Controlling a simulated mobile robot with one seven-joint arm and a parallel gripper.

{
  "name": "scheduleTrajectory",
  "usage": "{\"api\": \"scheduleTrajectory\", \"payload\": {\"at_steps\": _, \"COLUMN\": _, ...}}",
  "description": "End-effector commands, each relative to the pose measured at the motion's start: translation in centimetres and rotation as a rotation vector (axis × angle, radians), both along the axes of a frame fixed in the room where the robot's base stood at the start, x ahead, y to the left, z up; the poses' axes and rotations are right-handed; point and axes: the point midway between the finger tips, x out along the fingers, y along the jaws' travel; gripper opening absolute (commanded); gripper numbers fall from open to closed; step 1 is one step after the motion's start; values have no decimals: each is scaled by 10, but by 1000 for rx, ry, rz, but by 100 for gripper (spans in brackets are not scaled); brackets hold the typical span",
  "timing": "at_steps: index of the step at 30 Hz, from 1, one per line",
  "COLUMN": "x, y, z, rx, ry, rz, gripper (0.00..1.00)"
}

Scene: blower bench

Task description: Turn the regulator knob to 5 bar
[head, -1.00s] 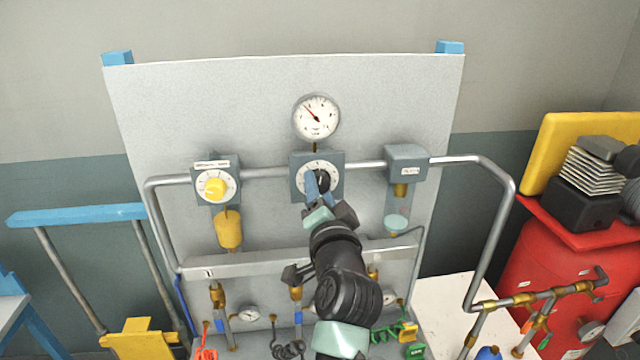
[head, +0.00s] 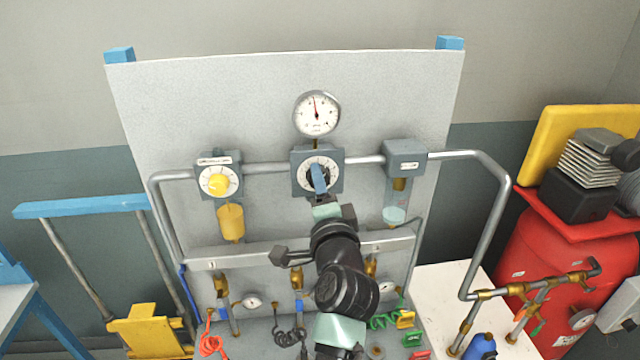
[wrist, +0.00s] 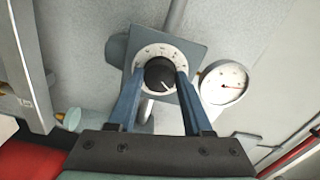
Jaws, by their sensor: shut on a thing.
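The regulator knob (wrist: 160,76) is black with a white pointer line, on a white dial in a grey square block (head: 300,185) in the middle of the panel. My gripper (wrist: 156,80) is shut on this knob, with one blue finger on each side of it in the wrist view. In the head view my gripper (head: 319,180) covers much of the knob. The round white gauge (head: 317,113) sits above the block, and its red needle points nearly straight up, slightly left. The gauge also shows in the wrist view (wrist: 222,84). Its figures are too small to read.
A yellow knob (head: 218,183) on a similar dial sits to the left, with a yellow bowl (head: 230,222) below. A grey block with a clear bowl (head: 395,212) is at the right. Pipes (head: 268,169) join the blocks. A red tank (head: 552,265) stands far right.

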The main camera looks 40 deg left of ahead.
Motion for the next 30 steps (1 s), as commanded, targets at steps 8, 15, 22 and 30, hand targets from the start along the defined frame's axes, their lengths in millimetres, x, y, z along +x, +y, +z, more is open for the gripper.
{"api": "scheduleTrajectory", "payload": {"at_steps": 8, "x": 0, "y": 0, "z": -1, "rx": -1, "ry": 1, "rz": 0, "gripper": 52}}
{"api": "scheduleTrajectory", "payload": {"at_steps": 15, "x": 0, "y": 0, "z": 0, "rx": -1, "ry": 0, "rz": 0, "gripper": 80}}
{"api": "scheduleTrajectory", "payload": {"at_steps": 22, "x": -1, "y": -1, "z": 0, "rx": -1, "ry": -2, "rz": 0, "gripper": 80}}
{"api": "scheduleTrajectory", "payload": {"at_steps": 30, "x": -17, "y": -20, "z": -3, "rx": -2, "ry": -3, "rz": -2, "gripper": 80}}
